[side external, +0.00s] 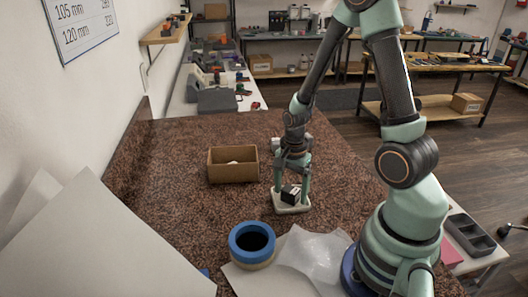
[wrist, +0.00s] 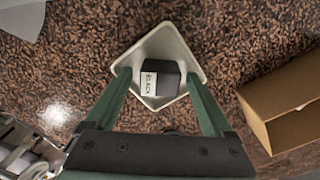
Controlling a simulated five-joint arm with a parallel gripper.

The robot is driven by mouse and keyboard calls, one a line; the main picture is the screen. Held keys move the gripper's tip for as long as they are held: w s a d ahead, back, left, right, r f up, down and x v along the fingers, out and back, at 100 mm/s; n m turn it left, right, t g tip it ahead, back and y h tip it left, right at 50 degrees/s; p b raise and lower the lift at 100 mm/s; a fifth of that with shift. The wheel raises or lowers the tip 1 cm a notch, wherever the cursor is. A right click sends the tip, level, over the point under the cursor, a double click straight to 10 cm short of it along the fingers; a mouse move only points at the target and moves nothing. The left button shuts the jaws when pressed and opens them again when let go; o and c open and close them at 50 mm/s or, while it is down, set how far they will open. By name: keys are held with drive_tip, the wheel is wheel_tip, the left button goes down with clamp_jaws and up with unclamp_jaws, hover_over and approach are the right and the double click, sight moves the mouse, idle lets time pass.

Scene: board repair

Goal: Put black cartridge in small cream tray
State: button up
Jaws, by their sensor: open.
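The black cartridge (side external: 290,193) is a small black block with a white label. In the wrist view the cartridge (wrist: 161,80) lies inside the small cream tray (wrist: 163,104), its label on the left reading "BLACK". The cream tray (side external: 292,209) rests on the brown speckled table in the side view. My gripper (side external: 290,183) is open, its fingers reaching down at the tray. In the wrist view my gripper (wrist: 158,73) has one green finger on each side of the cartridge, with gaps between the fingers and the cartridge.
An open cardboard box (side external: 232,173) stands left of the tray with something pale inside; it also shows in the wrist view (wrist: 262,118). Blue and cream rings (side external: 252,241) and a clear plastic bag (side external: 314,255) lie nearer the camera. Free table lies behind the box.

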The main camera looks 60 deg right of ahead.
sight(290, 189)
wheel_tip(290, 189, up, 12)
drive_tip(key=a+r+n+t, duration=0.5)
drive_tip(key=a+r+n, duration=0.6)
drive_tip(key=n, duration=0.7)
drive_tip(key=shift+r+t, duration=0.3)
